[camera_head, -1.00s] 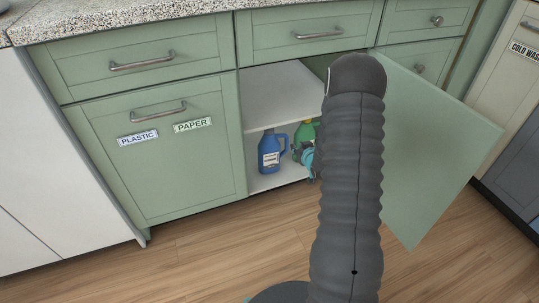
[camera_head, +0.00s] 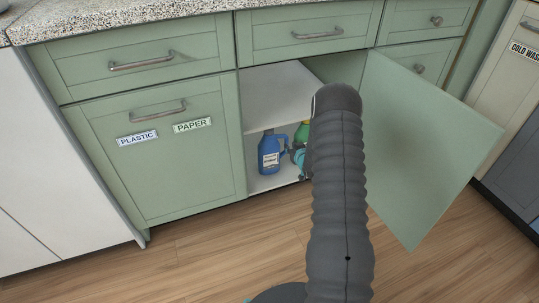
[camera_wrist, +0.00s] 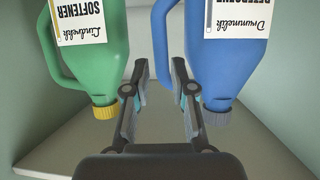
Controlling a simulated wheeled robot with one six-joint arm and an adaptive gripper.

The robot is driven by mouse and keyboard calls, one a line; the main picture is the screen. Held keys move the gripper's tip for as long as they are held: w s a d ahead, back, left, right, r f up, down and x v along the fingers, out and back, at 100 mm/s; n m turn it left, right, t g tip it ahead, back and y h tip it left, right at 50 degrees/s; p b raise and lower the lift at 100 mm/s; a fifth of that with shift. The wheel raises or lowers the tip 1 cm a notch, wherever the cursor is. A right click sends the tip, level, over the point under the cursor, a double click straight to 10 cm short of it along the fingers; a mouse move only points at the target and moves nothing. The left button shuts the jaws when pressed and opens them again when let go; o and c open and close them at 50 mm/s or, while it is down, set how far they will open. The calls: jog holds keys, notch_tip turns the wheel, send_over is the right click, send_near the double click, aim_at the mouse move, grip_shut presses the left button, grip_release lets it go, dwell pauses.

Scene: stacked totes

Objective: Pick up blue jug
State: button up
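The blue jug (camera_head: 269,157) stands upright on the lower shelf of the open cabinet, with its handle on the right. In the wrist view the blue jug (camera_wrist: 228,65) appears upside down at the upper right, its handle reaching toward my right finger. My gripper (camera_wrist: 158,88) is open, its two fingers apart with no object clearly held. The handle is partly hidden by the right finger, so I cannot tell whether they touch. In the head view my gripper (camera_head: 298,157) shows only partly, just right of the handle, behind my arm.
A green jug (camera_wrist: 95,50) stands beside the blue one, close to my left finger; my arm mostly hides it in the head view (camera_head: 302,133). A white shelf (camera_head: 285,95) lies above the jugs. The open cabinet door (camera_head: 425,150) stands to the right.

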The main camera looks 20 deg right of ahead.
jog(key=x, duration=0.4)
jog(key=shift+w+f, duration=0.15)
jog(key=shift+w, duration=0.2)
jog(key=shift+c, duration=0.2)
grip_shut()
